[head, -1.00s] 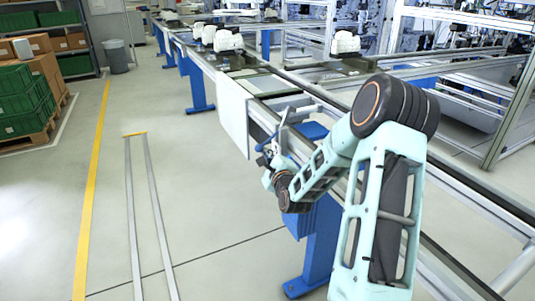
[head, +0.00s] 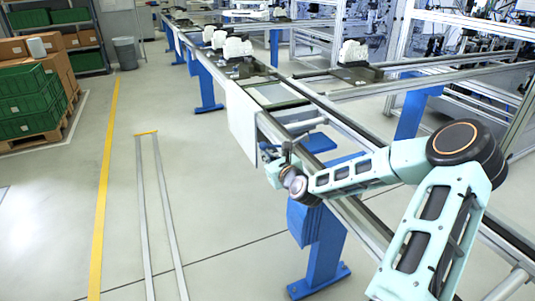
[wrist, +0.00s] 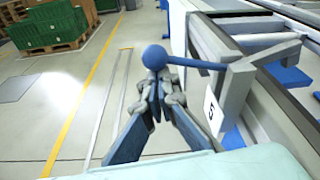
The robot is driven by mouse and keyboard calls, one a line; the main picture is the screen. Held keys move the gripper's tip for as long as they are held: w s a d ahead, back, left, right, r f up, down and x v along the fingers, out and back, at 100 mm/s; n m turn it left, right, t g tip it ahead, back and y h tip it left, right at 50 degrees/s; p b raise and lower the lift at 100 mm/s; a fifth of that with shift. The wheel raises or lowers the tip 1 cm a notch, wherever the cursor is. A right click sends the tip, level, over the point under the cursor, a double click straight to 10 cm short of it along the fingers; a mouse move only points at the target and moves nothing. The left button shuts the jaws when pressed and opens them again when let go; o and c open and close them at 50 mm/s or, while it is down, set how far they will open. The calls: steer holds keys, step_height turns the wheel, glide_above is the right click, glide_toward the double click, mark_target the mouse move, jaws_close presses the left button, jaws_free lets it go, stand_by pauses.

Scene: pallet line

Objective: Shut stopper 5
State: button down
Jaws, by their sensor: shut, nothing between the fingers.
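Stopper 5 shows in the wrist view as a grey bracket with a white label "5" (wrist: 212,110) at the side of the conveyor. A blue rod with a round blue knob (wrist: 154,57) sticks out from it to the left. My gripper (wrist: 156,98) is shut and empty, its fingertips just below the knob in the picture. I cannot tell whether they touch the knob. In the head view my gripper (head: 271,168) is at the conveyor's near side, by the white panel's lower end. The stopper is small there and partly hidden by my arm.
The conveyor (head: 345,118) runs away to the upper left on blue legs (head: 325,255). A white panel (head: 242,120) hangs on its side. White parts (head: 232,46) stand on carriers farther along.

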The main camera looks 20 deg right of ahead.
mark_target(266, 144)
steer(key=shift+d+r+m+y+p, duration=0.2)
steer(key=shift+r+m+y+p, duration=0.25)
steer(key=shift+r+m, duration=0.45)
steer(key=shift+d+r+m+y+p, duration=0.15)
steer(key=shift+r+m+y+p, duration=0.1)
steer(key=shift+r+m+p, duration=0.5)
steer(key=shift+w+d+r, duration=0.1)
steer(key=shift+r, duration=0.15)
